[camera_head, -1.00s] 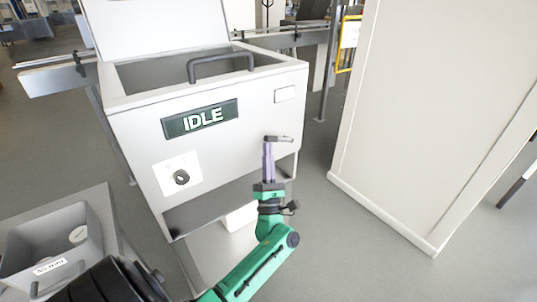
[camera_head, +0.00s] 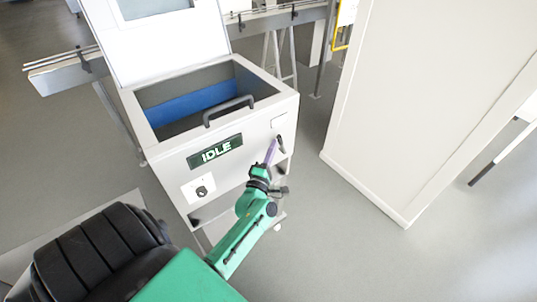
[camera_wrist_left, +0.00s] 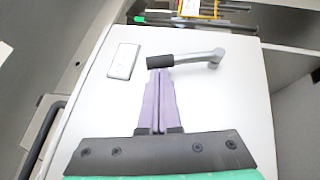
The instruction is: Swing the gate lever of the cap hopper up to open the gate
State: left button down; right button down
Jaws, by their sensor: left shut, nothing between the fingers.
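The cap hopper (camera_head: 262,122) is a white box with an open top, a grey handle and a green sign reading IDLE. Its gate lever (camera_head: 282,146) is on the front face near the right edge. In the left wrist view, the lever (camera_wrist_left: 190,59) has a black grip at one end and a silver shaft running to a pivot on the right. My left gripper (camera_head: 271,152) has purple fingers, shut and empty. In the left wrist view its fingertips (camera_wrist_left: 160,72) are right beside the black grip; whether they touch it I cannot tell. The gate itself is hidden. My right gripper is not in view.
A knob on a white plate (camera_head: 199,190) is low on the hopper's front left. A large cream cabinet (camera_head: 420,110) stands to the right, with clear floor between. A conveyor rail (camera_head: 62,72) runs behind. A small white plate (camera_wrist_left: 123,61) is near the lever.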

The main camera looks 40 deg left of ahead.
pick_arm(q)
jog(key=shift+w+d+r+p, duration=0.15)
jog(key=shift+w+r+p, duration=0.2)
jog(key=shift+w, duration=0.15)
jog(key=shift+w+d+r+p, duration=0.15)
jog(key=shift+w+r+p, duration=0.1)
jog(key=shift+w+p, duration=0.15)
jog(key=shift+w, duration=0.1)
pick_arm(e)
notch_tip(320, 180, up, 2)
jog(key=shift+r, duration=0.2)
pick_arm(q)
jog(key=shift+r, duration=0.2)
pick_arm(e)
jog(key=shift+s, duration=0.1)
